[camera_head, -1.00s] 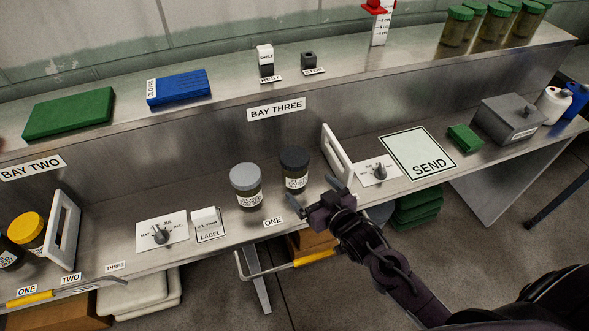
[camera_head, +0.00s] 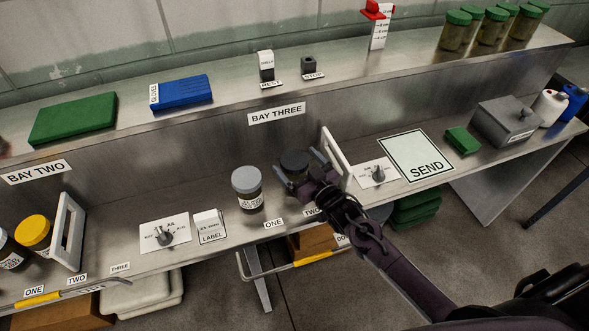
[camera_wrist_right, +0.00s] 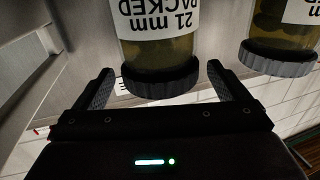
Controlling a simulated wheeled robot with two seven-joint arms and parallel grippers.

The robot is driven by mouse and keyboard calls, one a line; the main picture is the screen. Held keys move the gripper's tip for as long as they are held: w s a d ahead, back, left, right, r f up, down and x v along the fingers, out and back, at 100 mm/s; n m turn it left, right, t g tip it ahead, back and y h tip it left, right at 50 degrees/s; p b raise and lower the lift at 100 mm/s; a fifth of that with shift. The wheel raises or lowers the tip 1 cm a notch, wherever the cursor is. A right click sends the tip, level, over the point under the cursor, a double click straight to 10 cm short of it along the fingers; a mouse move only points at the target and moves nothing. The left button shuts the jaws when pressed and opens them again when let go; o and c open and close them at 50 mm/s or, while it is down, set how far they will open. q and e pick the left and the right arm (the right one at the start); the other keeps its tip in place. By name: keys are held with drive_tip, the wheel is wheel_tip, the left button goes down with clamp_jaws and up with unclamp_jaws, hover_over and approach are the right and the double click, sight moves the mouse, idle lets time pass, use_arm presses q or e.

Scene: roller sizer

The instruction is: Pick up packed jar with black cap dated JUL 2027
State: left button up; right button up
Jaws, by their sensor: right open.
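The jar with a black cap (camera_head: 294,160) stands upright on the bench under the BAY THREE sign, by the TWO mark. My right gripper (camera_head: 296,172) is open, with its fingers on either side of this jar. In the right wrist view the black cap (camera_wrist_right: 160,82) appears inverted between the open fingers (camera_wrist_right: 163,85). Its white label (camera_wrist_right: 158,15) reads PACKED and 21 mm; no date is legible. Contact between fingers and jar cannot be told. A jar with a grey cap (camera_head: 246,182) stands just left, by the ONE mark. My left gripper is not in view.
A white upright divider (camera_head: 337,156) stands close right of the black-capped jar. Beyond it are a dial plate (camera_head: 377,173) and the SEND mat (camera_head: 416,157). A label box (camera_head: 208,222) and a month dial (camera_head: 164,234) are to the left. The back shelf rises behind.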

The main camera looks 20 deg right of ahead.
drive_tip(key=shift+w, duration=0.15)
drive_tip(key=c, duration=1.6)
drive_tip(key=shift+c, duration=0.3)
